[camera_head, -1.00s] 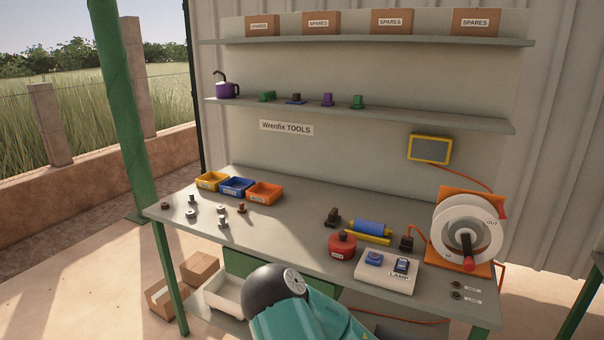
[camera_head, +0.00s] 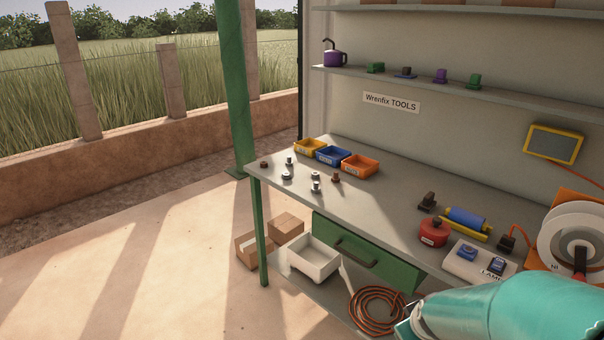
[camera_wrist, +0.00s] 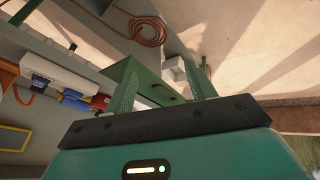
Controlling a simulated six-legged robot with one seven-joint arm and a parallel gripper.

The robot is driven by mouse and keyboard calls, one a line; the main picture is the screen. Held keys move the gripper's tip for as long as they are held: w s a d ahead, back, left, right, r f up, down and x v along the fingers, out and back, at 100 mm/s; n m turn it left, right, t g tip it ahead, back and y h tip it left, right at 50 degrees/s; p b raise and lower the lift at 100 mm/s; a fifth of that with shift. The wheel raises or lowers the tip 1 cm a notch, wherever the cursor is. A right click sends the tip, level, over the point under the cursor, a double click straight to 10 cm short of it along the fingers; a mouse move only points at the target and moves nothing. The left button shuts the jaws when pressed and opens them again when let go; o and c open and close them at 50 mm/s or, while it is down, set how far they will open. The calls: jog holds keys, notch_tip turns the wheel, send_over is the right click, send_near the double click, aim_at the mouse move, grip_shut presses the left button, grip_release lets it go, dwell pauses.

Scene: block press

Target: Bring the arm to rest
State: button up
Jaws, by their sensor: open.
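My gripper (camera_wrist: 160,68) shows in the wrist view with its two green fingers spread apart and nothing between them. It hangs upside down or turned over, since the workbench appears rotated there. Beyond the fingers are the green drawer (camera_wrist: 143,80) and the white bin (camera_wrist: 174,72). In the head view my teal arm crosses the lower right corner, in front of the bench's near edge. The fingers themselves cannot be made out in that view.
The workbench (camera_head: 385,190) carries yellow, blue and orange trays (camera_head: 360,166), small parts, a red container (camera_head: 433,232), a lamp switch box (camera_head: 478,262) and a reel (camera_head: 578,240). An orange hose coil (camera_head: 378,308) lies below. The paved floor at left is clear.

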jog(key=s+a+r+m, duration=0.2)
jog(key=s+a+r, duration=0.4)
jog(key=r, duration=0.2)
jog(key=s+a+r+m+y, duration=0.1)
jog(key=s+a+r, duration=0.5)
jog(key=r, duration=0.3)
jog(key=shift+s+r+m+y, duration=0.15)
jog(key=shift+r+m+y, duration=0.15)
jog(key=shift+m, duration=0.1)
